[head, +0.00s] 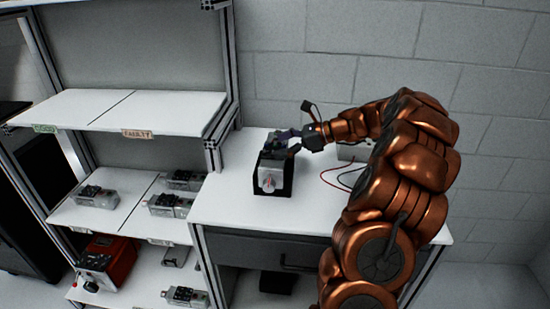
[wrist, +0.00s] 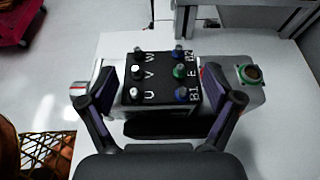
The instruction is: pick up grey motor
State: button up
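The grey motor (head: 269,181) sits in a black holder on the white worktop in the head view. In the wrist view its grey body (wrist: 249,92) runs left to right under a black terminal block (wrist: 160,86) marked U V W, with several coloured posts. My gripper (head: 287,143) is over the motor. In the wrist view my gripper (wrist: 161,92) is open, with one finger on each side of the terminal block. The fingertips are close to the block's sides; firm contact does not show. Part of the motor is hidden behind the fingers.
A shelf unit (head: 150,112) stands left of the worktop. Several similar grey motors (head: 96,197) and a red box (head: 106,260) sit on its lower shelves. Red and black cables (head: 335,176) lie right of the motor, beside a light box at the wall.

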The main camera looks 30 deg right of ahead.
jog(key=c, duration=1.3)
jog(key=shift+r, duration=0.1)
jog(key=shift+r, duration=0.15)
